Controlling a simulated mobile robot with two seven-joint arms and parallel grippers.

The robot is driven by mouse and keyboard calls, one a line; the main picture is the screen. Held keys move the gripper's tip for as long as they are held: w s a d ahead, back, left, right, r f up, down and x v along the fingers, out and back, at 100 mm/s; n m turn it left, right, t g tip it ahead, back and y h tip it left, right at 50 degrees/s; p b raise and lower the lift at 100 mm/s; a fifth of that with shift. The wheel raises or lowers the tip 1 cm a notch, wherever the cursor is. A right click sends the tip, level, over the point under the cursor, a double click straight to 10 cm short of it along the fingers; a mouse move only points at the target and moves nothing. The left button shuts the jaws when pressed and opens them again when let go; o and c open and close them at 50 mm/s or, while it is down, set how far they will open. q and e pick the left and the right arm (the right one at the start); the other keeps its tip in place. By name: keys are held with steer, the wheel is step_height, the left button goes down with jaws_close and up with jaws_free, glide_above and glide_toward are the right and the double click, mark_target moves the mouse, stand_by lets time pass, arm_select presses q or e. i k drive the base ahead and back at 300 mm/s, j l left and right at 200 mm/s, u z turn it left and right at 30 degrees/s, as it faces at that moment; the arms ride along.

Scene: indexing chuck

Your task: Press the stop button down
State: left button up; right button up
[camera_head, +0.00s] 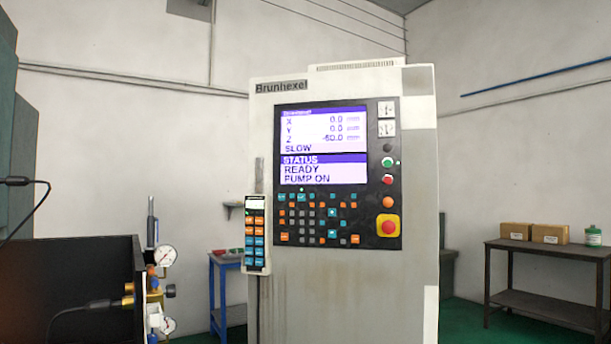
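A control cabinet labelled Brunhexel (345,290) stands upright in the middle of the view. A large red round button on a yellow square (389,226) sits at the lower right of its black panel and looks like the stop button. From this angle I cannot tell whether it is pressed. Above it in a column are an orange button (388,202), a smaller red button (387,180), a green button (387,162) and a dark button (387,147). The screen (322,145) is lit and reads READY and PUMP ON. Neither gripper shows.
A handheld keypad (256,237) hangs on the cabinet's left side. Pressure gauges (166,256) and brass fittings stand at the lower left beside a dark panel (75,290). A table (550,250) with cardboard boxes is at the right. Nothing blocks the cabinet's button column.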

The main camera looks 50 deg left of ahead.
mark_target(388, 227)
steer(key=u, duration=1.4)
steer(key=i+j+z, duration=0.1)
steer(key=i+z, duration=0.25)
steer(key=i, duration=0.15)
steer(key=i+j+z, duration=0.75)
steer(key=i, duration=0.2)
